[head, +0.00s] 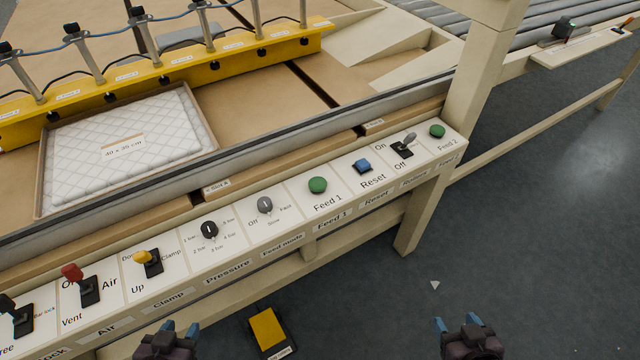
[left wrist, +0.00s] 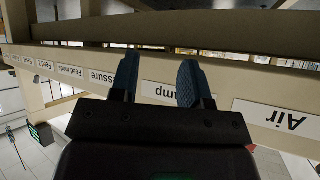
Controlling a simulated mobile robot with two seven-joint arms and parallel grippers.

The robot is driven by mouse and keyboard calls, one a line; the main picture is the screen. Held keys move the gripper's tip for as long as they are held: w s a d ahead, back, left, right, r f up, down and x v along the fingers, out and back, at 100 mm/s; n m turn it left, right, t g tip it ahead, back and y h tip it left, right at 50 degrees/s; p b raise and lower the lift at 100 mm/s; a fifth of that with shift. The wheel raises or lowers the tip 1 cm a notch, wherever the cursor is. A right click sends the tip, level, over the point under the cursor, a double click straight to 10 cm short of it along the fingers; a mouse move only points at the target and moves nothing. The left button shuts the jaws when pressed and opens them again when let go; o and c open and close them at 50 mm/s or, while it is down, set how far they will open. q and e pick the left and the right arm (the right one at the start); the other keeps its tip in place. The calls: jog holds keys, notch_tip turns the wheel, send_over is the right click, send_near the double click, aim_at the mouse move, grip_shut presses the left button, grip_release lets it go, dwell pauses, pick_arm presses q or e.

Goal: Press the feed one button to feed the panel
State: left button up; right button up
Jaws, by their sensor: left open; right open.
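The green Feed 1 button (head: 317,185) sits on the white control strip, between the feed mode knob (head: 265,205) and the blue Reset button (head: 362,166). The quilted white panel (head: 125,145) lies in a tray on the table at the left. My left gripper (head: 180,329) is open and empty at the lower edge of the head view, below the strip. In the left wrist view my left gripper (left wrist: 158,82) faces the front rail near the Clamp and Air labels. My right gripper (head: 459,324) is open and empty over the floor at the lower right, apart from the strip.
A green Feed 2 button (head: 437,131) and an On/Off lever (head: 404,146) stand right of Reset. Pressure, clamp and air controls line the strip's left. A yellow pedal (head: 268,328) is on the floor. A post (head: 480,70) rises behind the strip's right end. Floor at right is clear.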

pick_arm(q)
jog(key=shift+w, duration=0.15)
grip_shut()
dwell(1.1)
dwell(0.6)
